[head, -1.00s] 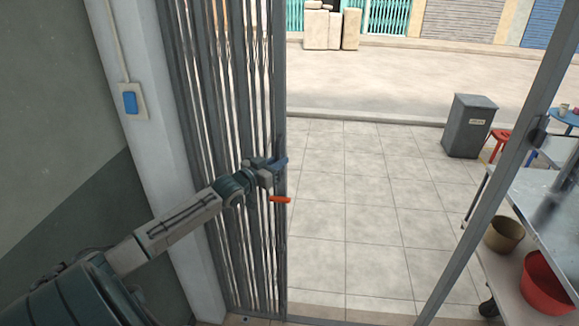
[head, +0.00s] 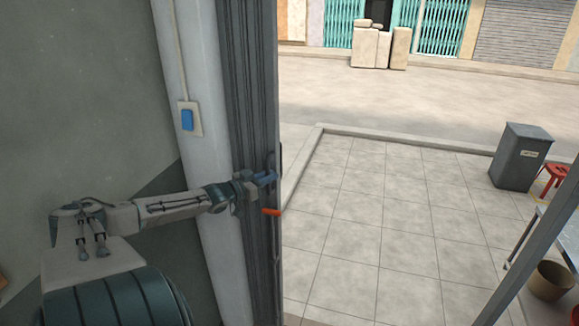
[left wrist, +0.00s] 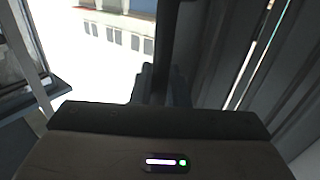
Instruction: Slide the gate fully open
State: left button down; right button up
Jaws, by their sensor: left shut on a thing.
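The grey folding metal gate (head: 250,80) is bunched into a narrow stack against the pale pillar on the left in the head view. My left gripper (head: 266,178) is at the gate's leading edge, shut on its handle; the jaws hide most of the grip. An orange-red lever (head: 271,212) sticks out from the gate just below the gripper. In the left wrist view, the gate's slats (left wrist: 270,70) run along the right, with thin bright gaps between some of them. My right gripper is not in view.
The doorway right of the gate is wide and clear, with a tiled floor (head: 380,210) beyond. A grey bin (head: 521,157), a red stool (head: 554,178) and a brown pot (head: 551,280) are at the right. A blue switch (head: 187,119) is on the pillar.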

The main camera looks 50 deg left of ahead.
pick_arm(q)
jog(key=s+a, duration=0.2)
jog(key=a, duration=0.1)
jog(key=shift+a+r, duration=0.1)
jog(key=shift+a, duration=0.1)
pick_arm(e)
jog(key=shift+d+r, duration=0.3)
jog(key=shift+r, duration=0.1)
pick_arm(q)
jog(key=shift+w, duration=0.1)
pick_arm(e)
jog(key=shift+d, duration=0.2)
pick_arm(q)
jog(key=c, duration=1.8)
grip_release()
jog(key=shift+o, duration=0.2)
jog(key=shift+a, duration=0.1)
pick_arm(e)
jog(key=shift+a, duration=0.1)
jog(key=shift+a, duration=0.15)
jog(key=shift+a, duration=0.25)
